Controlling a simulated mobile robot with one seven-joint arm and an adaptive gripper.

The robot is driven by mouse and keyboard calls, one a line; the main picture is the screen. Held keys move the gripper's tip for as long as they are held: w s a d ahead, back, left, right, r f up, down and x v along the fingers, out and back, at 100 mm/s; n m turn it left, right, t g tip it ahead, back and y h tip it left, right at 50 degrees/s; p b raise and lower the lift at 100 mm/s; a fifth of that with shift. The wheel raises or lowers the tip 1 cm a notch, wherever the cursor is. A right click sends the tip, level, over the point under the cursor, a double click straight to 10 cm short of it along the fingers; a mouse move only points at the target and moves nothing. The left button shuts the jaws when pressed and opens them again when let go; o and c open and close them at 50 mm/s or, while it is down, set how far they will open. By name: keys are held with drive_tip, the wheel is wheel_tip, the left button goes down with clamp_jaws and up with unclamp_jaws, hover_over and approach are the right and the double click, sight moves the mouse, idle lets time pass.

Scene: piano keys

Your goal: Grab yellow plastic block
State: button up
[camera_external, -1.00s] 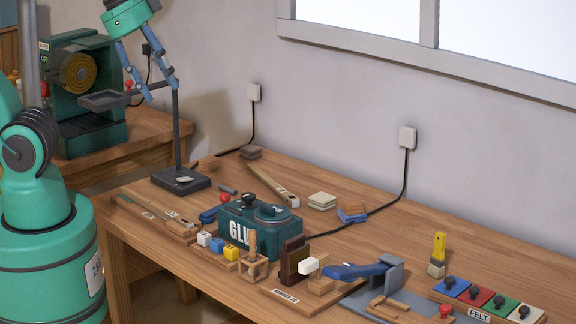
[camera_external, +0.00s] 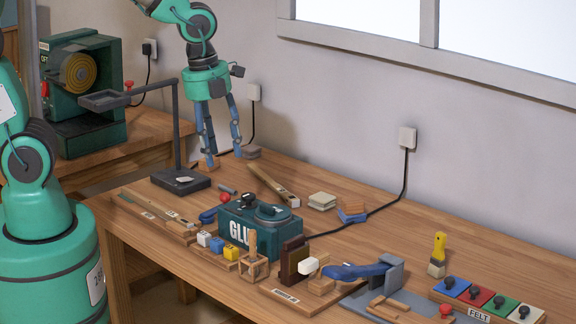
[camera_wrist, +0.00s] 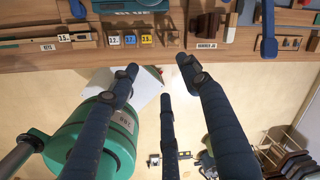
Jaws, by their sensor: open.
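The yellow plastic block (camera_external: 231,253) sits at the right end of a row of small blocks near the table's front edge, in front of the green glue box (camera_external: 262,224). In the wrist view the yellow block (camera_wrist: 146,40) is at the top, beyond the fingertips. My gripper (camera_external: 224,158) is open and empty, with fingers pointing down. In the external view it is above the back part of the table, up and left of the glue box, well apart from the block. Its spread fingers also show in the wrist view (camera_wrist: 160,74).
A white block (camera_external: 204,238) and a blue block (camera_external: 217,245) stand left of the yellow one. A small wooden stand (camera_external: 254,262) is close on its right. A black lamp post (camera_external: 175,125) rises left of my gripper. The wooden table (camera_external: 335,235) has free room behind the front row.

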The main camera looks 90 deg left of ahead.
drive_tip(key=a+f+m+g, duration=0.1)
drive_tip(key=a+f+m, duration=0.1)
drive_tip(key=f+m, duration=0.2)
drive_tip(key=w+a+f+m+b, duration=0.1)
drive_tip(key=f+m, duration=0.3)
drive_tip(key=f, duration=0.5)
drive_tip(key=shift+w+a+g, duration=0.3)
drive_tip(key=shift+a+g, duration=0.1)
drive_tip(key=shift+a, duration=0.45)
drive_tip(key=b, duration=0.2)
hover_over(232, 247)
drive_tip(key=shift+a+f, duration=0.15)
drive_tip(key=shift+f, duration=4.05)
drive_tip(key=shift+d+f+b, duration=0.2)
drive_tip(key=shift+f+b, duration=0.9)
drive_tip(key=shift+f, duration=1.55)
drive_tip(key=c, duration=1)
drive_tip(key=shift+o, duration=0.2)
